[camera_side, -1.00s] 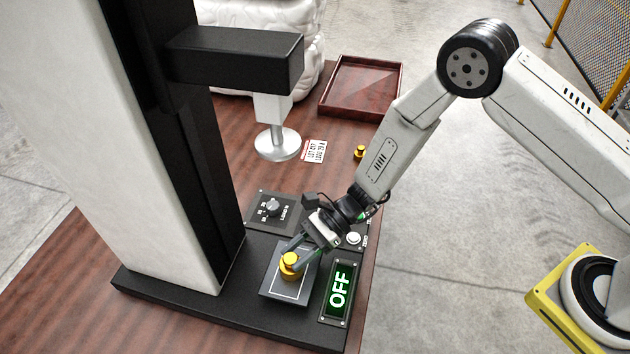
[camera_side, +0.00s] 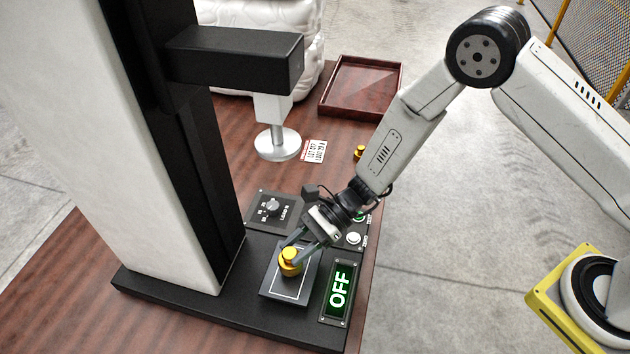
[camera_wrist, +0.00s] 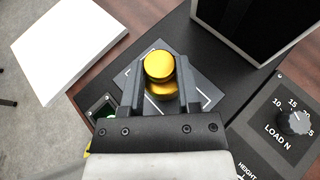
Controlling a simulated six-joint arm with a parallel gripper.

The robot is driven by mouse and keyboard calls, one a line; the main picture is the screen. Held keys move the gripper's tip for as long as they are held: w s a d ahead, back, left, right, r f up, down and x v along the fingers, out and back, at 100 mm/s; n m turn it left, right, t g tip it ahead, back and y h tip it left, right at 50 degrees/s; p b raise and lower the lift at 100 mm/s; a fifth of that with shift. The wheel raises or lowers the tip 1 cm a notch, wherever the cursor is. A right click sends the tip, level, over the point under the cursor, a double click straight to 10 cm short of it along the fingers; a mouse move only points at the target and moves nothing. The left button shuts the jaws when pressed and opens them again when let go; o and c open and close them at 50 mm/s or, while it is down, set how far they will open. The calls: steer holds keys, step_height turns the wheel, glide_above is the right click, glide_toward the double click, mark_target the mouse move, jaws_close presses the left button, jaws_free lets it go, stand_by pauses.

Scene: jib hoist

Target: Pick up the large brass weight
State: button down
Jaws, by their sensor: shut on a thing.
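The large brass weight (camera_side: 290,262) is a yellow knobbed cylinder at the grey square plate (camera_side: 271,290) with a white outline, on the machine's black base. My gripper (camera_side: 297,251) reaches down to it from the upper right and is shut on it. In the wrist view the weight (camera_wrist: 161,75) sits between the two dark fingers of my gripper (camera_wrist: 160,85). Whether the weight touches the plate or is just clear of it, I cannot tell.
A smaller brass weight (camera_side: 360,152) stands near the table's right edge. An OFF display (camera_side: 339,290), a load dial (camera_side: 272,207) and a white button (camera_side: 353,238) surround the plate. A black arm (camera_side: 240,58) with a silver disc (camera_side: 277,145) overhangs. An empty tray (camera_side: 326,100) lies behind.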

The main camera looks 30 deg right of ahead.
steer(key=s+d+r, duration=0.7)
steer(key=s+r, duration=0.4)
steer(key=s, duration=0.1)
steer(key=shift+d, duration=0.15)
steer(key=shift+r, duration=0.1)
steer(key=shift+w, duration=0.1)
stand_by(0.6)
